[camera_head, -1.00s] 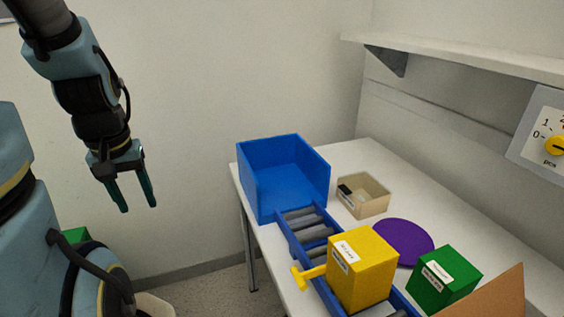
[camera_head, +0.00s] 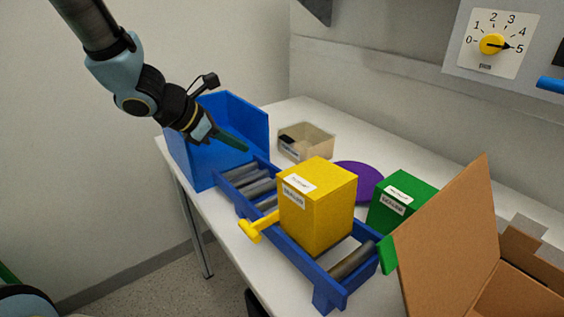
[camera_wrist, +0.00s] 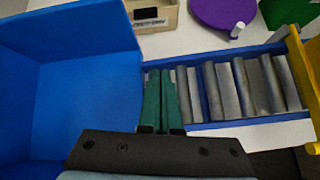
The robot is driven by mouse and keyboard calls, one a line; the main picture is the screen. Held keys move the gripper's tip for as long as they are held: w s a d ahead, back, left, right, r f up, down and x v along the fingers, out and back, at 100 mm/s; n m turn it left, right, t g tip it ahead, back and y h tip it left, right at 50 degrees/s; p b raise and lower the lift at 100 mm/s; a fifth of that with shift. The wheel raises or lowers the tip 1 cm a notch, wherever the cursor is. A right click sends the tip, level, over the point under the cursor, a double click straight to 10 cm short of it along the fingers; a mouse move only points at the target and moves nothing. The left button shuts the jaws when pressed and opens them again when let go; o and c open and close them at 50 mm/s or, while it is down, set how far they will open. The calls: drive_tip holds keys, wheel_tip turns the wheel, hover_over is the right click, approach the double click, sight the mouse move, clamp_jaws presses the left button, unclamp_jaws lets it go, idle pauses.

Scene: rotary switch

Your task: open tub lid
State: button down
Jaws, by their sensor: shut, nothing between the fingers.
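I cannot tell for sure which thing is the tub with the lid. A blue open-topped bin (camera_head: 185,150) stands at the left end of the table, and it fills the left of the wrist view (camera_wrist: 75,85). A flat purple disc (camera_head: 362,177) lies behind the yellow box; it also shows at the top of the wrist view (camera_wrist: 222,10). My gripper (camera_head: 246,149) is in front of the bin, near the left end of the roller track. Its two green fingers (camera_wrist: 161,72) are together and hold nothing.
A blue-framed roller track (camera_head: 335,292) carries a yellow box (camera_head: 315,210). A yellow handle (camera_head: 258,228) juts toward the front. A beige tray (camera_head: 312,146), green box (camera_head: 402,205) and open cardboard box (camera_head: 450,240) are nearby. A yellow dial (camera_head: 492,44) points near 5.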

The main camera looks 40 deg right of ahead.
drive_tip(key=d+f, duration=0.1)
drive_tip(key=d+f+n+b, duration=0.1)
drive_tip(key=d, duration=0.1)
drive_tip(key=d+f+n+h+b, duration=0.1)
drive_tip(key=shift+s+d, duration=0.15)
drive_tip(key=shift+d, duration=0.2)
drive_tip(key=x, duration=0.9)
drive_tip(key=shift+d+f, duration=0.2)
drive_tip(key=shift+d, duration=0.15)
wheel_tip(320, 180, up, 3)
drive_tip(key=shift+r+p, duration=0.1)
drive_tip(key=shift+p, duration=1)
drive_tip(key=shift+r+p, duration=0.3)
drive_tip(key=shift+r, duration=0.15)
